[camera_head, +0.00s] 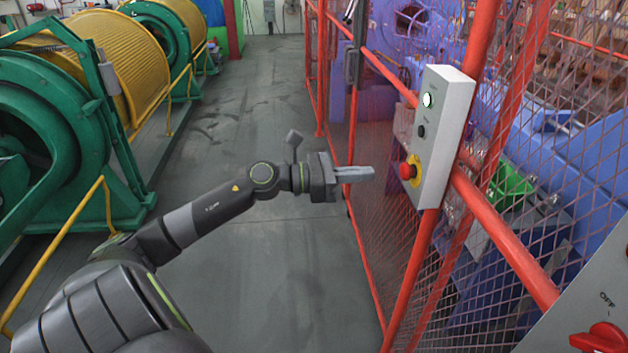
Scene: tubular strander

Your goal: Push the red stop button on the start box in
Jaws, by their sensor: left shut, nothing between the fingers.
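The start box (446,137) is a light grey upright box mounted on the red fence frame. Its face has a white lit button (428,99) at the top and a dark button (421,131) in the middle. The red stop button (406,171) sits low on it, on a yellow surround. My left gripper (372,173) is shut and empty, with its fingers pointing right at the red button. In the picture a small gap shows between the fingertips and the button. My right gripper is not in view.
Red fence posts and mesh (375,206) run along the right, with blue machinery (577,165) behind. A grey panel with a red switch (600,338) is at the lower right. Green-flanged yellow reels (108,50) and a yellow rail line the left. The grey floor (270,260) between is clear.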

